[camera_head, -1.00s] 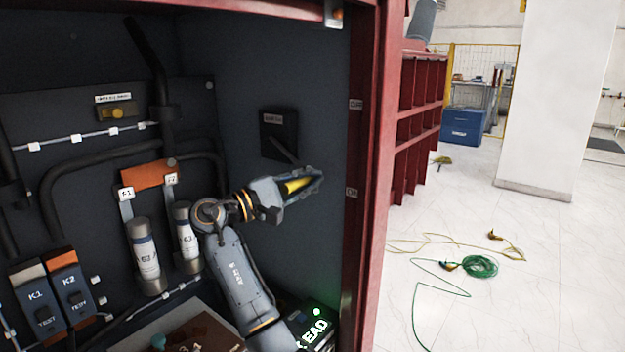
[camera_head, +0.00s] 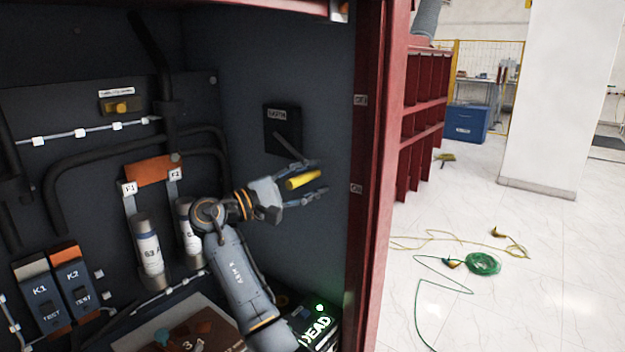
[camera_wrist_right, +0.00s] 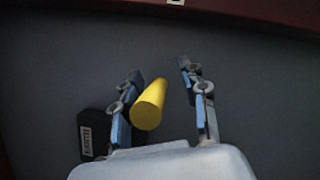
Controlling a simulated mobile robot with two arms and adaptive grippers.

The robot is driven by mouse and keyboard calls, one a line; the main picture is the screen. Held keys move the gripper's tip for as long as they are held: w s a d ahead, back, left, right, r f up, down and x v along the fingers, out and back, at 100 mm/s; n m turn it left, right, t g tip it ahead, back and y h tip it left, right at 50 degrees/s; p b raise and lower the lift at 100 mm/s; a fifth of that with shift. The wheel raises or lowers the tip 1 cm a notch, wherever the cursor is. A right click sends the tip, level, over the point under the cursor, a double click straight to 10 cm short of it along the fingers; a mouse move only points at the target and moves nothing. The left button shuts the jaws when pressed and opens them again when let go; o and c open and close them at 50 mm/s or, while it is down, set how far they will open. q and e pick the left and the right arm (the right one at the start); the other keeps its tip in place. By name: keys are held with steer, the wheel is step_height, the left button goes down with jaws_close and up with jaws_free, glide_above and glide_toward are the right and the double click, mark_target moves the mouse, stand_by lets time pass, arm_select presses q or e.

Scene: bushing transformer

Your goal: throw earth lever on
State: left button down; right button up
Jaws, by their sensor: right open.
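The earth lever's dark switch box (camera_head: 283,130) is on the cabinet's right inner wall, and its arm slopes down and right to a yellow handle (camera_head: 303,179). My right gripper (camera_head: 321,178) is open at the handle, with one finger above it and one below. In the right wrist view the yellow handle (camera_wrist_right: 149,104) lies between the spread fingers (camera_wrist_right: 160,71), nearer the left one, with a gap to the right one. The box labelled EARTH (camera_wrist_right: 93,135) shows at lower left there. My left gripper is not in view.
The red cabinet frame (camera_head: 370,230) stands close to the right of my gripper and bears two small labels, an upper (camera_head: 360,100) and a lower (camera_head: 356,188). Fuse cylinders (camera_head: 149,250) and K1/K2 switches (camera_head: 56,290) are at left. A lit green lamp (camera_head: 320,307) is below.

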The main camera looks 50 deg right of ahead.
steer(key=v, duration=1.1)
steer(key=shift+w+a, duration=0.3)
steer(key=shift+s+f, duration=0.1)
steer(key=shift+f, duration=0.1)
